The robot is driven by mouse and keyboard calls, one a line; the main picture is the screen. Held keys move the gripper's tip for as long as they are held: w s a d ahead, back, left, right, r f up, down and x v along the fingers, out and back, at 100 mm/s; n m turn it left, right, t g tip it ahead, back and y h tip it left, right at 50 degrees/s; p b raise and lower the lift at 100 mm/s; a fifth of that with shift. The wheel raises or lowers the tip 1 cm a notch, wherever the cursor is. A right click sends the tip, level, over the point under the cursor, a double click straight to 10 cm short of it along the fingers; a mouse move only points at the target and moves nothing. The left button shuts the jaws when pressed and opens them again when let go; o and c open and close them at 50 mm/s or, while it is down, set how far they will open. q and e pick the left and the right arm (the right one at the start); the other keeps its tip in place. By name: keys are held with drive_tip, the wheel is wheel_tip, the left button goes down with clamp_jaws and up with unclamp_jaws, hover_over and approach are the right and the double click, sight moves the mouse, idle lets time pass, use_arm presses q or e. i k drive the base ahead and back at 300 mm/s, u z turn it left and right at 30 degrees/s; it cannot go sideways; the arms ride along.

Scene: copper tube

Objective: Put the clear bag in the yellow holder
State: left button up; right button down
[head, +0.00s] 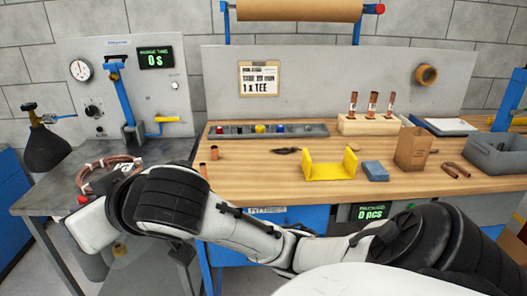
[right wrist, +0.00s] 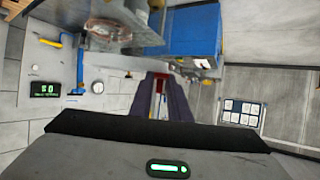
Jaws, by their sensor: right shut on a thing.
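The yellow holder (head: 330,170) stands on the wooden bench in the head view, with a raised wall at each end and nothing seen in it. My right arm crosses the front of the view to the left. Its hand (head: 92,224) is beside the grey table, far left of the holder, with its fingertips hidden there. In the right wrist view the right gripper (right wrist: 161,78) has its dark fingers close together on something thin. A faint pale, see-through patch, apparently the clear bag (head: 120,251), hangs below the hand; its outline is unclear. My left gripper is not in view.
A blue block (head: 375,169) and a brown paper bag (head: 412,149) stand right of the holder. A dark tool (head: 287,151) lies left of it. Copper pieces stand at the bench's left end. A copper coil (head: 108,170) lies on the grey table.

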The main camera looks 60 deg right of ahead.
sight(327, 170)
drive_tip(key=z, duration=2)
drive_tip(key=i, duration=1)
